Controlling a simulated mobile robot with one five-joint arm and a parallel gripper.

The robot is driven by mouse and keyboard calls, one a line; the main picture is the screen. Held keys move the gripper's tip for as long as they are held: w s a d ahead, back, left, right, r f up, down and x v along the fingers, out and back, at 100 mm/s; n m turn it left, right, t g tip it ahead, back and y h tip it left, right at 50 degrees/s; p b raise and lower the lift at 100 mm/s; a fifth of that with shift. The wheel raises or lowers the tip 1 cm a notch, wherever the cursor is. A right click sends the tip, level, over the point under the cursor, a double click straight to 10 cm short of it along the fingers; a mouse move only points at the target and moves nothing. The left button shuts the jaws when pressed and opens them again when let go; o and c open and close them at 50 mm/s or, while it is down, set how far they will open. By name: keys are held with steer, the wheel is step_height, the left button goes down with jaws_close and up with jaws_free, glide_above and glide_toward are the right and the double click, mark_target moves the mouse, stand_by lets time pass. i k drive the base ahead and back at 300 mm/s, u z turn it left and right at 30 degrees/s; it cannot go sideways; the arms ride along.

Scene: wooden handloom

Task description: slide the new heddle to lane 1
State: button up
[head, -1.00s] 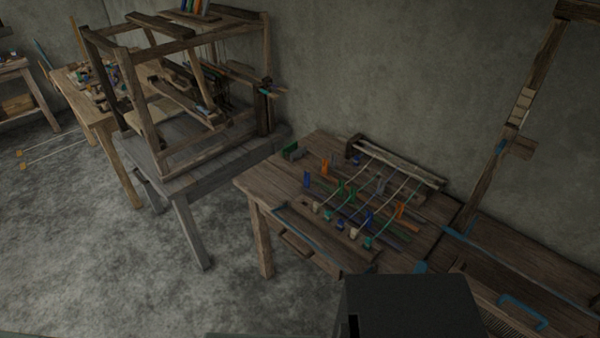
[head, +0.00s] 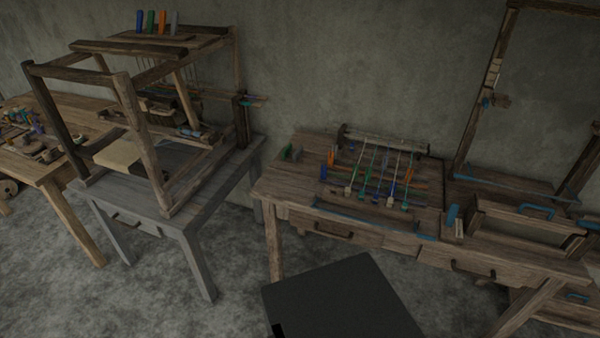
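A rack of several pale threads (head: 383,160) stretches over the wooden workbench (head: 276,187) at centre right. A small green piece (head: 288,152) stands apart at the left of the bench. The pieces are too small to tell which is the new heddle or which thread marks lane 1. My gripper is not in view; only a dark block of my own body shows at the bottom.
A wooden loom frame (head: 129,103) stands on a grey table (head: 213,207) to the left. A cluttered wooden table (head: 62,172) is at the far left. Another tall frame (head: 483,82) and blue handles (head: 537,211) are at the right. Grey floor is open in front.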

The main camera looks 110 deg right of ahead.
mark_target(324, 174)
steer(key=z, duration=1.2)
steer(key=i, duration=0.1)
steer(key=z, duration=3)
steer(key=i, duration=1.5)
steer(key=u, duration=0.05)
steer(key=k, duration=0.5)
